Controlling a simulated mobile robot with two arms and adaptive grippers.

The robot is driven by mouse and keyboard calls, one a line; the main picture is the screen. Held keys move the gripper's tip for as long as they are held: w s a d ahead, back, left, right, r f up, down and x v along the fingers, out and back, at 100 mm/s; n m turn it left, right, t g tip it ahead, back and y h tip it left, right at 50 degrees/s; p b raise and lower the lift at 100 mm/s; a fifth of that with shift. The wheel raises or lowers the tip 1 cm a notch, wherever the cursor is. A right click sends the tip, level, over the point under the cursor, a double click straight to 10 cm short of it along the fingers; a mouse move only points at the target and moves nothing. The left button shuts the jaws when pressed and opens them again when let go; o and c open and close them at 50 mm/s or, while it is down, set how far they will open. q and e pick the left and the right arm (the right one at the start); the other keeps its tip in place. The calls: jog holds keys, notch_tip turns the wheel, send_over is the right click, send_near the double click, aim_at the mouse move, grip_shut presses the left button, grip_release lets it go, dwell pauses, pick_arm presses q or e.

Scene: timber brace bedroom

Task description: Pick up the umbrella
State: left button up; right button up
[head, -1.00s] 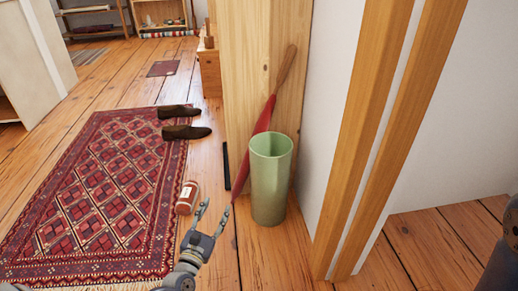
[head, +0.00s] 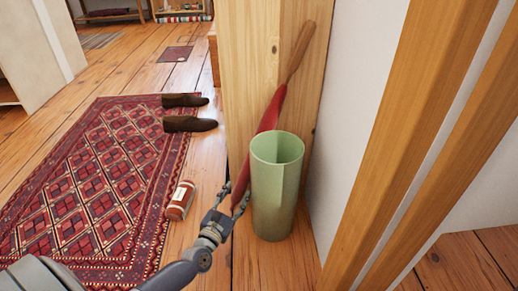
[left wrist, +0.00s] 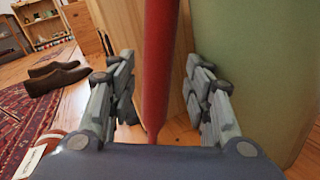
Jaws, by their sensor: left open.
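The red umbrella (head: 272,112) with a wooden handle leans tilted against the wooden panel, behind the green bin (head: 272,205). The bin hides part of it in the head view. My left gripper (head: 236,190) is open at the umbrella's lower part, just left of the bin. In the left wrist view the umbrella (left wrist: 159,60) stands between the open fingers of my left gripper (left wrist: 160,88), with gaps visible on both sides. The bin (left wrist: 255,60) is close behind the right finger. My right gripper is not in view.
Two brown shoes (head: 190,124) sit on the rug's far right corner. A wooden door frame (head: 415,130) and white wall stand close on the right.

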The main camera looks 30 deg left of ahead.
aim_at(241, 185)
pick_arm(q)
jog(key=w+b, duration=0.2)
jog(key=w, duration=0.1)
jog(key=w+a+b, duration=0.1)
jog(key=shift+w+f, duration=0.3)
jog(key=shift+w, duration=0.3)
jog(key=shift+r, duration=0.15)
grip_shut()
jog(key=shift+r, duration=0.1)
